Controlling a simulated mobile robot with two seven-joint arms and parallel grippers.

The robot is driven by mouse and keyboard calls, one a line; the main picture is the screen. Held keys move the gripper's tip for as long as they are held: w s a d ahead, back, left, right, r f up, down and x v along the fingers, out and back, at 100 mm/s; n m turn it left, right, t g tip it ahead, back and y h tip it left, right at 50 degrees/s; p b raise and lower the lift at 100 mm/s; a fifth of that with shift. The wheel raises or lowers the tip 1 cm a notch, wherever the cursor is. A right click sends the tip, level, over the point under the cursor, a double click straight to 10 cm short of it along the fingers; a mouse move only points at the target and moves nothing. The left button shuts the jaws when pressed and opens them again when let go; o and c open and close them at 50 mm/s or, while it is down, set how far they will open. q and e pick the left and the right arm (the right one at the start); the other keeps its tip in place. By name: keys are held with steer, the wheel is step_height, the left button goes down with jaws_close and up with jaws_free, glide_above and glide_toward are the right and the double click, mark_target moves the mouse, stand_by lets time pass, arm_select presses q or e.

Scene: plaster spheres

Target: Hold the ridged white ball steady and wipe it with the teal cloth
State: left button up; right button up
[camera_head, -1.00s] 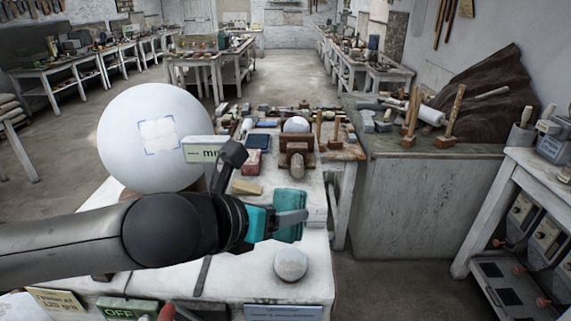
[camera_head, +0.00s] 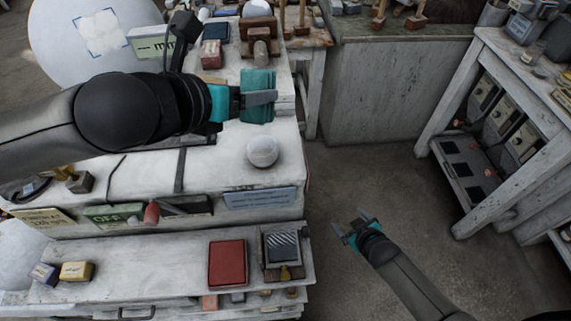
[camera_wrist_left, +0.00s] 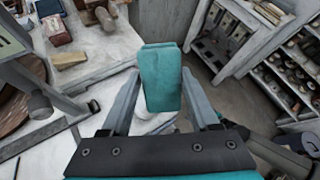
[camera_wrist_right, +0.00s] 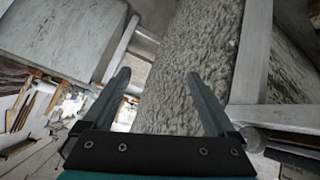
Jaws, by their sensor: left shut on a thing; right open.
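The white ball (camera_head: 262,151) rests on the white bench near its right edge; ridges are too fine to make out. My left gripper (camera_head: 258,98) is shut on the teal cloth (camera_head: 252,108), a folded block held above the bench, beyond the ball in the head view. The cloth also fills the space between the fingers in the left wrist view (camera_wrist_left: 163,85) and hides much of what lies behind it. My right gripper (camera_head: 350,220) is open and empty, over the floor to the right of the bench. The right wrist view shows bare floor between its fingers (camera_wrist_right: 158,74).
A blue-grey plate (camera_head: 260,198) is on the bench front. A lower shelf holds a red block (camera_head: 227,264) and a framed striped piece (camera_head: 282,246). A shelved table (camera_head: 470,170) stands right; floor (camera_head: 370,180) between is clear.

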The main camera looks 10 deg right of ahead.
steer(key=w+a+r+n+t+y, duration=0.1)
steer(key=w+a+r+n+t, duration=0.15)
steer(key=w+r, duration=0.9)
steer(key=a+r+n+t+y, duration=0.1)
steer(key=a+r+t+y, duration=0.15)
steer(key=r, duration=0.55)
steer(key=a+r+n+t+y, duration=0.1)
steer(key=a+r, duration=0.3)
steer(key=r, duration=0.5)
steer(key=s+a+r+n+y, duration=0.25)
steer(key=a+r, duration=0.25)
steer(key=r, duration=0.3)
steer(key=m+g+h, duration=0.1)
steer(key=m+g, duration=0.2)
steer(key=m, duration=0.1)
glide_toward(257, 147)
steer(key=w+f, duration=0.2)
steer(key=shift+w+d, duration=0.3)
steer(key=shift+d, duration=0.1)
steer(key=shift+s+a+f+g, duration=0.15)
steer(key=shift+f+g, duration=0.15)
steer(key=shift+f, duration=0.1)
steer(key=x, duration=1.1)
steer(key=shift+w+a+f, duration=0.1)
steer(key=shift+w+f, duration=0.05)
steer(key=shift+w, duration=0.1)
